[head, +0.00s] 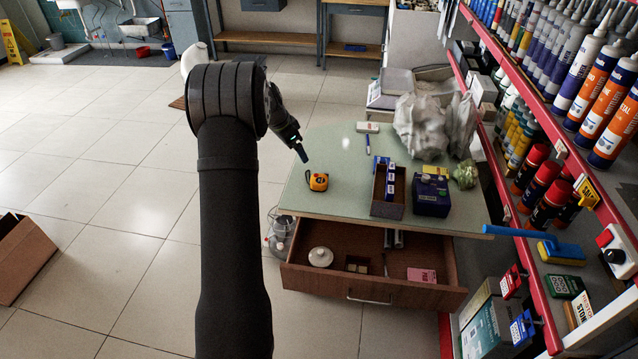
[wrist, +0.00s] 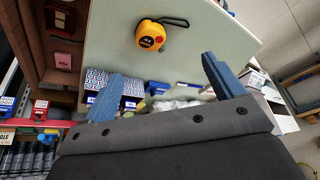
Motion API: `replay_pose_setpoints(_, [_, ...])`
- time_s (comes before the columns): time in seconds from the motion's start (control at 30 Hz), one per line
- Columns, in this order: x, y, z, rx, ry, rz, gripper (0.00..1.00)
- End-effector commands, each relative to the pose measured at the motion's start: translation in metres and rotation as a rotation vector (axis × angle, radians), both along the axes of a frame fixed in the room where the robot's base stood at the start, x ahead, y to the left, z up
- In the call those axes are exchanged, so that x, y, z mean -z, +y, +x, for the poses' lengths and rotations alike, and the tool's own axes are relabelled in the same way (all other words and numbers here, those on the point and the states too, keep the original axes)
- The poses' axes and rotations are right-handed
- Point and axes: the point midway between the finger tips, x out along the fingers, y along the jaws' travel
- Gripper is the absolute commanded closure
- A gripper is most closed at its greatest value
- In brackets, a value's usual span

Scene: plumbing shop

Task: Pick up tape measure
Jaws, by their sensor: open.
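The orange-yellow tape measure (head: 317,181) lies on the left part of the pale green tabletop (head: 340,150) in the head view. In the wrist view the tape measure (wrist: 151,36) shows near the top, with a black strap loop to its right. My gripper (head: 303,157) is above the table, a little beyond and left of the tape measure in the head view. In the wrist view the blue fingers of my gripper (wrist: 160,92) are wide apart with nothing between them, and the tape measure is clear of them.
Plastic bags (head: 420,125) lie at the back. An open drawer (head: 370,287) sticks out at the front. Red-edged shelves (head: 530,110) with tubes line the right side.

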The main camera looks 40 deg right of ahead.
Motion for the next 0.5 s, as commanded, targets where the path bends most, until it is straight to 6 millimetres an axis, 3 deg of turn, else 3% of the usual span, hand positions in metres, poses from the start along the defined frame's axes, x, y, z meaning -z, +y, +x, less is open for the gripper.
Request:
replay_pose_setpoints(0.07, [-0.011, -0.006, -0.008, 0.005, 0.027, -0.012, 0.14])
replay_pose_setpoints(0.17, [-0.008, -0.011, -0.012, 0.007, 0.044, -0.014, 0.14])
replay_pose_setpoints(0.5, [0.058, -0.037, -0.013, 0.007, 0.045, -0.013, 0.14])
